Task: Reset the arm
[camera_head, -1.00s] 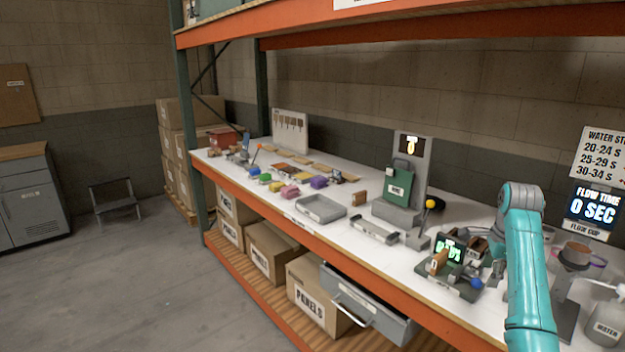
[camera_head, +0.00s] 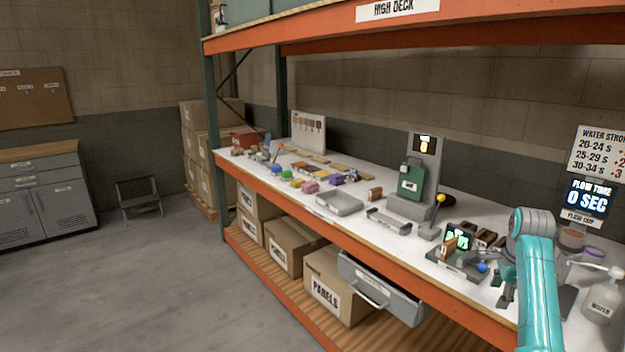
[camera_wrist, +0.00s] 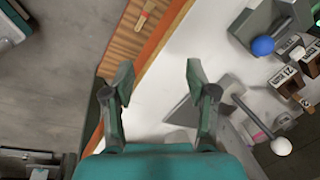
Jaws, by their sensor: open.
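My arm (camera_head: 537,275) is teal and stands at the right of the head view, beside the rack's worktop. My gripper (camera_wrist: 158,75) is open in the wrist view, with its two dark fingers wide apart and nothing between them. It points down over the orange front edge of the white worktop (camera_wrist: 185,65). In the head view the gripper is hard to make out beside the arm.
Right of the fingers are a blue ball knob (camera_wrist: 263,45), a white ball knob (camera_wrist: 281,146) and small numbered blocks (camera_wrist: 286,81). A white bottle (camera_head: 602,300) stands right of my arm. A grey drawer (camera_head: 380,290) juts out below the worktop.

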